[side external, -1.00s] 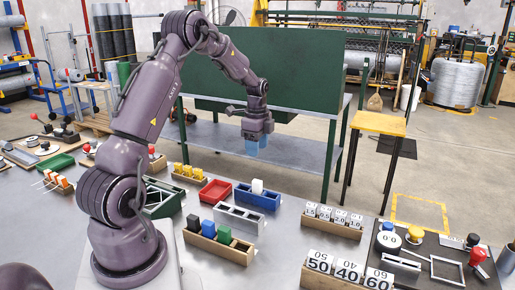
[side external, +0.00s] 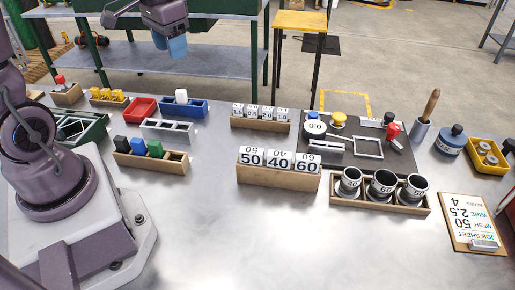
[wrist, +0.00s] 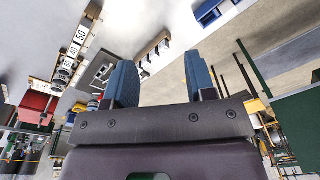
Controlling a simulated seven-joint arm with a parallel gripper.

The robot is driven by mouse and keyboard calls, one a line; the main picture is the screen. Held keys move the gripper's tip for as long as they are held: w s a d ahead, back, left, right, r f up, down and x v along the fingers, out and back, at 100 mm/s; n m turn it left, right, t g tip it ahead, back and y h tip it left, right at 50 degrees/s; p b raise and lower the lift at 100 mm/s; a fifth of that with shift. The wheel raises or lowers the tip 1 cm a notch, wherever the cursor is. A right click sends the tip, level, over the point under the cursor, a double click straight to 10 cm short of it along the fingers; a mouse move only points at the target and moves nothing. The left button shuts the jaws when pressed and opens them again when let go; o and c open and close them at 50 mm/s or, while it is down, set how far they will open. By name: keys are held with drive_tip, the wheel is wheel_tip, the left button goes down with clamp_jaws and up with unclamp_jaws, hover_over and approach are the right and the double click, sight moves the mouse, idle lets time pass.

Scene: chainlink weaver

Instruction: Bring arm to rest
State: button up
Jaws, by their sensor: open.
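My gripper (side external: 172,46) hangs at the top of the side external view, raised in the air near the far edge of the metal bench (side external: 215,220), with its blue fingers pointing down. In the wrist view my gripper (wrist: 162,75) shows two blue fingers standing apart with nothing between them. It is open, empty and touches nothing that I can see. Most of my arm's upper part is outside the side view.
A blue tray (side external: 196,109) with a white block and a red tray (side external: 141,110) stand on the bench nearest the gripper. Number blocks (side external: 279,160), black cups (side external: 382,184) and a job sheet (side external: 472,221) are farther right. The bench's front middle is clear.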

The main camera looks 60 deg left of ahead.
drive_tip(key=s+d+r+m+t, duration=0.1)
drive_tip(key=s+d+r+t, duration=0.1)
drive_tip(key=d, duration=0.5)
drive_tip(key=s+d+r+t, duration=0.2)
drive_tip(key=s+d+r, duration=0.3)
drive_tip(key=s+d, duration=0.1)
drive_tip(key=shift+s+d+r+m+t+h, duration=0.3)
drive_tip(key=shift+s+d+m+t, duration=0.1)
drive_tip(key=shift+d, duration=0.45)
